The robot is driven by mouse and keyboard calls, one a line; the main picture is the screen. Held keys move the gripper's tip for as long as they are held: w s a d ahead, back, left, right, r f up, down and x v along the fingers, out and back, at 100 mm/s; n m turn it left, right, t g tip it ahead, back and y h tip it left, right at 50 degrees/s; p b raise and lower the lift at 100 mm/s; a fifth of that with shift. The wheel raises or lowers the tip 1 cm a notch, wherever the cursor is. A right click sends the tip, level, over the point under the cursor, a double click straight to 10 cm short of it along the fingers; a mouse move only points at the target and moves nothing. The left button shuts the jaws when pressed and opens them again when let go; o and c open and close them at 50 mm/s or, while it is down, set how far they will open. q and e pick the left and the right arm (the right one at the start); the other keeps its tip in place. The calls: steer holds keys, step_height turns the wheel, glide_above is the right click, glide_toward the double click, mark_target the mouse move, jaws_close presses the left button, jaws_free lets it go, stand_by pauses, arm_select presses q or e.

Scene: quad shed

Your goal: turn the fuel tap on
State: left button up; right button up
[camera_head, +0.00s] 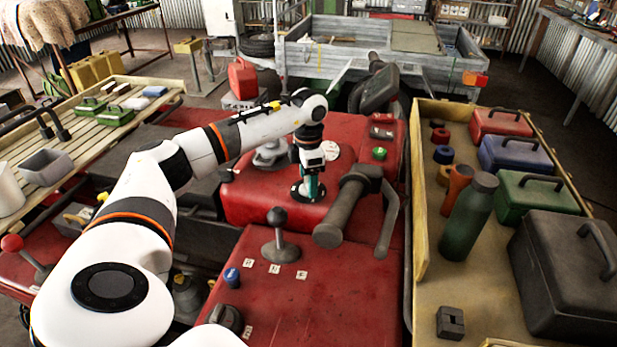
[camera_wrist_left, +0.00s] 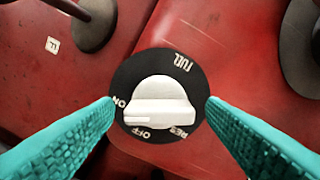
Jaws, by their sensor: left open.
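The fuel tap (camera_wrist_left: 160,88) is a white knob on a round black plate lettered FUEL, ON, OFF and RES, set on the red bodywork. In the left wrist view ON is at the knob's left, with OFF and RES below. The knob's flat bar lies crosswise; I cannot tell which mark it points to. My left gripper (camera_wrist_left: 158,116) is open, its teal fingers on either side of the knob, with gaps visible. In the head view my left gripper (camera_head: 311,188) points down over the tap's plate and hides most of it. My right gripper is not in view.
The handlebar grip (camera_head: 343,212) and lever stand close right of my left gripper. A black-knobbed gear lever (camera_head: 280,236) rises in front. A yellow tray (camera_head: 422,235) with a green bottle (camera_head: 468,218) and toolboxes is at the right. A slatted rack (camera_head: 85,133) is at the left.

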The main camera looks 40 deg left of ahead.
arm_select(q)
step_height(320, 180, up, 12)
steer(key=b, duration=0.1)
steer(key=shift+b, duration=0.4)
stand_by(0.4)
